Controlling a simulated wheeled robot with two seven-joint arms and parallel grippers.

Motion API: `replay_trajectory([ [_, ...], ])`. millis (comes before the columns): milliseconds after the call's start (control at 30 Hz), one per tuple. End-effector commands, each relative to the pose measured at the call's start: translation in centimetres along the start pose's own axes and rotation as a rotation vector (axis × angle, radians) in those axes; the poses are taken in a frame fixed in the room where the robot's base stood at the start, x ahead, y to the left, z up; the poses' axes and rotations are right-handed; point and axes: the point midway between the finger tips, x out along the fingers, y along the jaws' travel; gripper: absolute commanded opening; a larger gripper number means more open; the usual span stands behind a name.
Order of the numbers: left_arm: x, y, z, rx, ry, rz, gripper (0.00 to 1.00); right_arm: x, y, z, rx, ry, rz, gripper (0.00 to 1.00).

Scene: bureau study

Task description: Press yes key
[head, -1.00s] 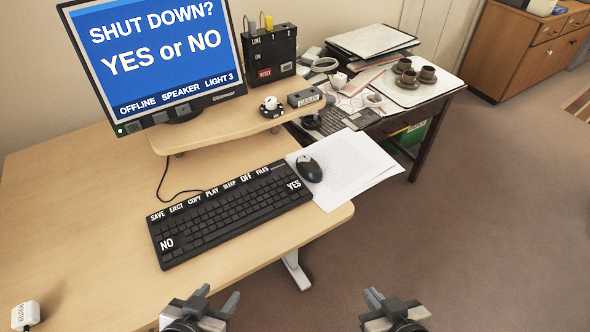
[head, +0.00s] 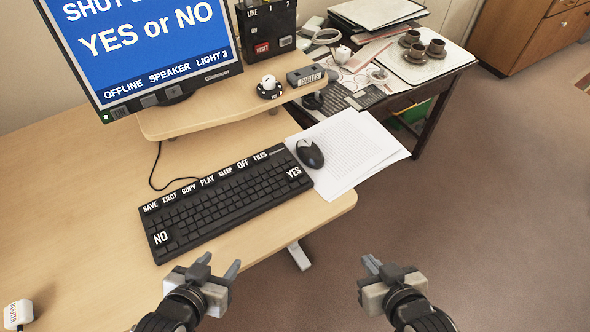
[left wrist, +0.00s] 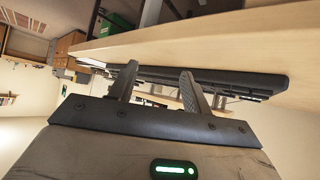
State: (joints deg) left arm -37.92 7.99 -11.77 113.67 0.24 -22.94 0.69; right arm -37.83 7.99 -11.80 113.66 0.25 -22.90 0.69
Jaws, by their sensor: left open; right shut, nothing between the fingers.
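The black keyboard (head: 222,203) lies on the desk. Its white-lettered YES key (head: 294,172) is at the right end, and its NO key (head: 161,238) is at the left end. The monitor (head: 140,50) reads "YES or NO"; its top is cut off. My left gripper (head: 219,266) is open and empty in front of the desk's front edge, nearer to me than the keyboard. In the left wrist view, the keyboard (left wrist: 215,80) shows edge-on beyond the open fingers. My right gripper (head: 371,264) is empty, off the desk to the right, over the floor.
A mouse (head: 310,153) rests on white papers (head: 352,150) right of the keyboard. A raised shelf (head: 215,115) carries the monitor and a knob (head: 268,88). A side table (head: 440,75) with cups stands behind. A white router box (head: 18,314) sits at the front left.

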Motion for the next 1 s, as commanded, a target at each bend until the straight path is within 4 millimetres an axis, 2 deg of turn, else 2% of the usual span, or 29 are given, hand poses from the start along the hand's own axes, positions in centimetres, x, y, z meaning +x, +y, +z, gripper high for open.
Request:
replay_trajectory([
  [33,0.03,0.00,-0.05,0.000,0.001,0.000,0.38,0.04,0.00,-0.09,0.000,0.002,0.000,0.00],
  [167,0.13,-0.04,-0.28,0.001,0.006,0.000,0.01,0.15,0.04,-0.34,-0.001,0.007,0.000,0.00],
  [200,0.17,-0.06,-0.38,0.002,0.008,0.000,0.00,0.18,0.05,-0.41,-0.002,0.008,0.000,0.00],
  [1000,0.15,-0.04,-0.35,0.002,0.008,0.000,0.00,0.15,0.06,-0.37,-0.001,0.008,0.001,0.00],
])
